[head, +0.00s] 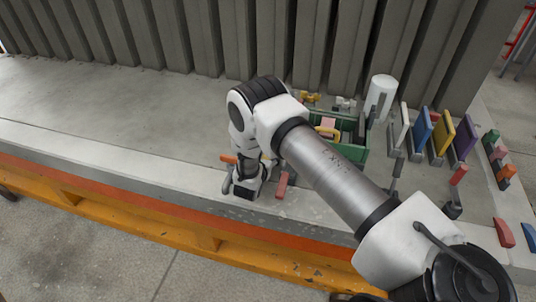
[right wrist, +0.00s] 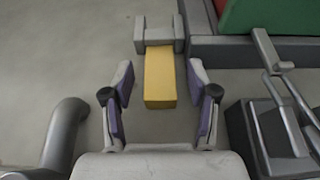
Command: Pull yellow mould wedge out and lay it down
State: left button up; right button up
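The yellow mould wedge (right wrist: 160,78) shows in the right wrist view as a plain yellow block. Its far end sits at a grey bracket (right wrist: 139,38) with a post on either side. My right gripper (right wrist: 162,88) is open, with one purple-padded finger on each side of the wedge's near end. Gaps show between both pads and the wedge, so nothing is gripped. In the head view my right gripper (head: 246,184) is low over the slab near its front edge, and my arm hides most of the wedge there. My left gripper is not in view.
A green crate (head: 352,154) stands right of my right gripper, near a white cylinder (head: 381,97). Coloured panels stand in a rack, including a yellow panel (head: 441,135). A red block (head: 282,184) lies close by the gripper. The slab's left part (head: 110,105) is clear.

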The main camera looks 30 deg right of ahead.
jog(key=shift+r, duration=0.1)
grip_shut()
jog(key=shift+s+a+p, duration=0.45)
jog(key=shift+s+a, duration=1)
jog(key=shift+a, duration=0.25)
jog(key=shift+s+a, duration=0.65)
jog(key=shift+a, duration=0.05)
jog(key=shift+s+a+p, duration=0.35)
jog(key=shift+s+a, duration=0.95)
jog(key=shift+a, duration=0.25)
